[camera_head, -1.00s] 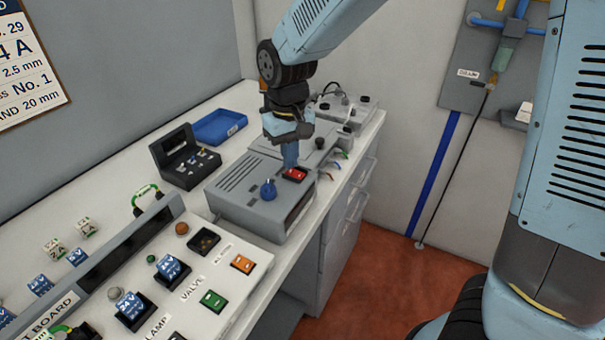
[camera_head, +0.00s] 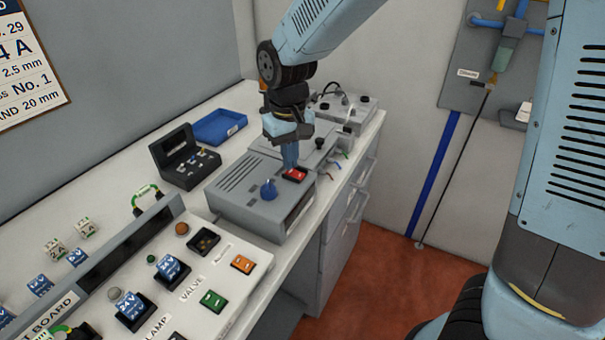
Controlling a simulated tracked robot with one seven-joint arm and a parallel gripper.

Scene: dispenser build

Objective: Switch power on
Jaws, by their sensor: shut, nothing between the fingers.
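A grey power supply box (camera_head: 233,194) stands on the white bench, with vent slots and a blue knob (camera_head: 268,190) on its top. A red rocker switch (camera_head: 296,175) sits on the box's top near its back right corner. My gripper (camera_head: 290,167) points down with its fingers shut and empty. Its fingertips are at the far left edge of the red switch. I cannot tell whether they touch it or hover just above. The fingers hide part of the switch's far side, and its position cannot be read.
A board (camera_head: 218,262) with blue blocks, a green switch (camera_head: 213,301) and an orange switch (camera_head: 242,264) lies in front. A black open case (camera_head: 190,170) and a blue tray (camera_head: 219,127) stand behind left. Grey boxes with wires stand beyond my gripper. Red floor is clear at right.

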